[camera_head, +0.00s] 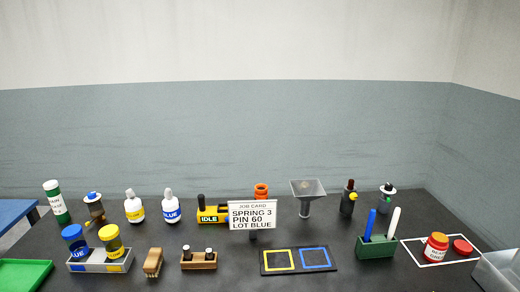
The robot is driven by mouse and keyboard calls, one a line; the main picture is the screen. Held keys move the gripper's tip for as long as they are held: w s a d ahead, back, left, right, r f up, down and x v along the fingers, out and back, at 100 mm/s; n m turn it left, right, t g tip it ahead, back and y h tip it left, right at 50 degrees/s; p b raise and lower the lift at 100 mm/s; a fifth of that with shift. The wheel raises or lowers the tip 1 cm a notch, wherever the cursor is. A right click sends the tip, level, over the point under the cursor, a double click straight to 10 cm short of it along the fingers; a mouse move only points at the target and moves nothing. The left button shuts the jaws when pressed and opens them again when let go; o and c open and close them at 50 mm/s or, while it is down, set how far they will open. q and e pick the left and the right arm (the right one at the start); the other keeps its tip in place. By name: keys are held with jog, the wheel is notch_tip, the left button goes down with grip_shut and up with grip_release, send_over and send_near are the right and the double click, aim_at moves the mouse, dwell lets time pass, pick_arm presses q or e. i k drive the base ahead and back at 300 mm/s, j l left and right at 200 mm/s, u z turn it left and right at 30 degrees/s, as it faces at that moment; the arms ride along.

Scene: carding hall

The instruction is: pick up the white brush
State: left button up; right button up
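A white, stick-like handle (394,222), which looks like the white brush, stands nearly upright in a green block holder (376,248) at the right of the table. It leans slightly to the right. A blue handle (369,225) stands beside it in the same holder. The lower ends of both are hidden inside the holder, so I cannot see any bristles. Neither of my grippers shows in the head view.
A black mat with yellow and blue squares (299,271) lies left of the holder. A funnel (306,193) and dark bottles (348,200) stand behind. A job card (252,215) stands mid-table.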

aim_at(396, 213)
jog(key=z, duration=1.1)
jog(key=u, duration=0.4)
jog(key=i+l+u, duration=0.1)
jog(key=u, duration=0.3)
jog(key=l+u, duration=0.15)
jog(key=u, duration=0.25)
jog(key=l+u, duration=0.1)
jog(key=u, duration=0.3)
jog(key=l, duration=1.65)
